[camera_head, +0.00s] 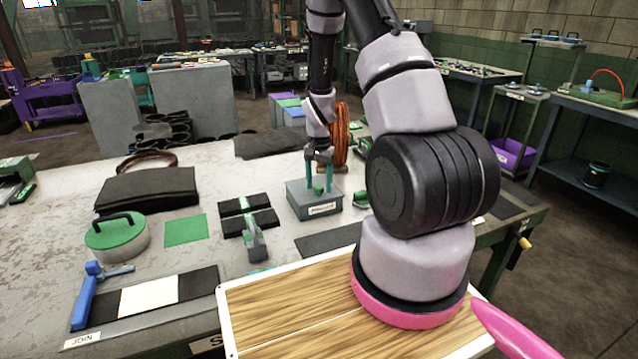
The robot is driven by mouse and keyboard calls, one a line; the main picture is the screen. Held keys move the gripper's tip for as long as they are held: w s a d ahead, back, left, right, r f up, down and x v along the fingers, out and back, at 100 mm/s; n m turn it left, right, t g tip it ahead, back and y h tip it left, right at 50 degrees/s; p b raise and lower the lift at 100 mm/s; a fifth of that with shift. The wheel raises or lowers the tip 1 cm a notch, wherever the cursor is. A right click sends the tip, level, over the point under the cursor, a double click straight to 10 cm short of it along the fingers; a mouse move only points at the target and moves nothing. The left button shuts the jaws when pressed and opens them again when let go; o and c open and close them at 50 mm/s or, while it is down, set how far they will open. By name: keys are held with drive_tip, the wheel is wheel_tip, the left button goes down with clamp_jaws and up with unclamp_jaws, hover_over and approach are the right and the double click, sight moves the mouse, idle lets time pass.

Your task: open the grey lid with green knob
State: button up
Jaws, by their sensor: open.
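The grey box (316,208) stands on the workbench right of the middle and bears a white label on its front. Its grey lid (301,188) looks shut, lying flat on top. The green knob (319,187) stands up from the lid. My gripper (319,184) points straight down over the lid with its two teal fingers apart, one on each side of the knob. I cannot tell whether the fingers touch the knob or the lid.
A round pot with a green lid (113,228) and a blue tool (87,297) lie at the left. A copper coil (341,135) stands close behind my gripper.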

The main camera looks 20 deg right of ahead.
clamp_jaws()
idle(1.4)
